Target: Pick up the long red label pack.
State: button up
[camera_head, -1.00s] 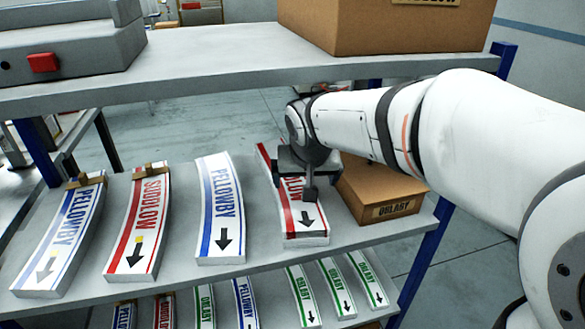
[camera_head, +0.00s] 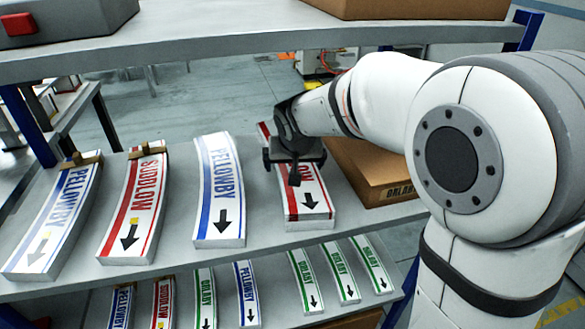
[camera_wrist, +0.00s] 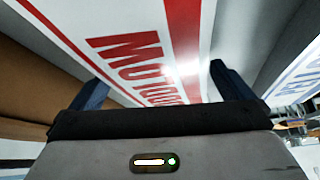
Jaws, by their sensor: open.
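A long white label pack with red stripes and red lettering (camera_head: 308,198) lies on the middle shelf, left of a brown box. My gripper (camera_head: 294,174) is open over this pack and hides part of its lettering. In the wrist view, the pack (camera_wrist: 185,45) runs between my two spread fingers, one on each side; my gripper (camera_wrist: 160,88) shows no grip on it. I cannot tell how far the fingertips are above the shelf. A second long red pack, lettered SUDDLOW (camera_head: 135,205), with a brown piece at its top end, lies further left.
Blue PELLOWBY packs lie at the left (camera_head: 52,225) and beside the red pack (camera_head: 219,190). The brown box (camera_head: 372,175) stands close on the right. The upper shelf (camera_head: 230,35) overhangs behind. Smaller packs (camera_head: 305,280) fill the lower shelf.

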jog(key=shift+c, duration=0.6)
jog(key=c, duration=1.3)
jog(key=shift+r, duration=0.2)
jog(key=shift+c, duration=0.3)
